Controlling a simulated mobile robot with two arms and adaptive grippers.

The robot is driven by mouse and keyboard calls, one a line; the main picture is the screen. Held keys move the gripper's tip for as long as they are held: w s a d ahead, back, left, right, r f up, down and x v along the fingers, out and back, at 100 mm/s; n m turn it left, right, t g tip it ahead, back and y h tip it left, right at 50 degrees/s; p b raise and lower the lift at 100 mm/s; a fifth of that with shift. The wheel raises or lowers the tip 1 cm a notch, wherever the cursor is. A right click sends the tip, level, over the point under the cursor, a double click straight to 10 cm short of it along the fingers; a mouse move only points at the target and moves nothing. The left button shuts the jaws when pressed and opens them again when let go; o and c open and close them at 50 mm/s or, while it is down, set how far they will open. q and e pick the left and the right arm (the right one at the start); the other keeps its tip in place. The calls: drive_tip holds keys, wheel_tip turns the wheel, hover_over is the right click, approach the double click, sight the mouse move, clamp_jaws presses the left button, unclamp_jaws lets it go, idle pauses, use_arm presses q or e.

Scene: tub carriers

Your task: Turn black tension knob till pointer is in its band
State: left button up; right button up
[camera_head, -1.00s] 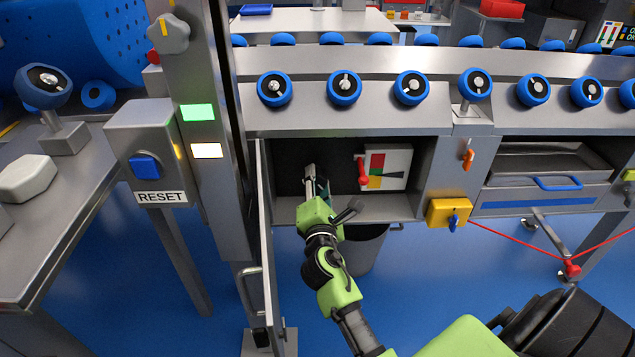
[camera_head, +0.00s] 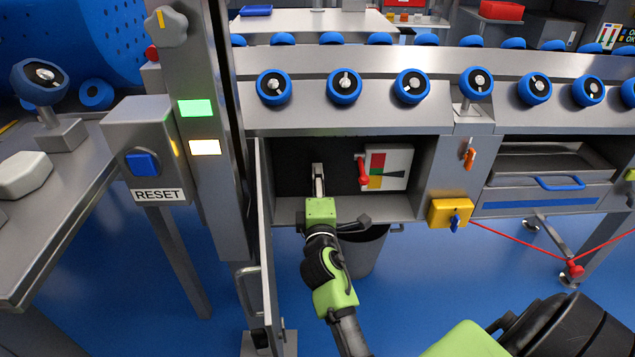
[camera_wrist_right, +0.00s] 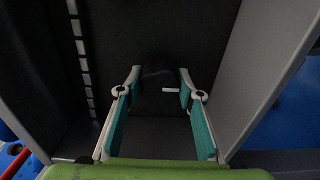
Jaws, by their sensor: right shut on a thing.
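The black tension knob (camera_wrist_right: 158,73) is dark and hard to make out against the black back of the open compartment. A short white mark (camera_wrist_right: 171,90) shows beside it, between my fingertips. My right gripper (camera_wrist_right: 160,76) is shut on the knob, with one teal-lined finger on each side; in the head view the gripper (camera_head: 318,172) reaches into the compartment and hides the knob. The gauge (camera_head: 398,158) is a pale plate with red, yellow and green patches, right of my gripper. A thin dark pointer (camera_head: 391,175) seems to lie near the yellow, but its exact band is too small to tell.
A red-handled lever (camera_head: 363,172) stands between my gripper and the gauge. The open compartment door (camera_head: 264,235) is close on the left. A grey bin (camera_head: 366,250) stands below. A yellow box (camera_head: 449,213) with a blue knob is at the right.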

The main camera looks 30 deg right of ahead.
drive_tip(key=shift+f, duration=0.1)
idle(0.3)
drive_tip(key=o, duration=1.1)
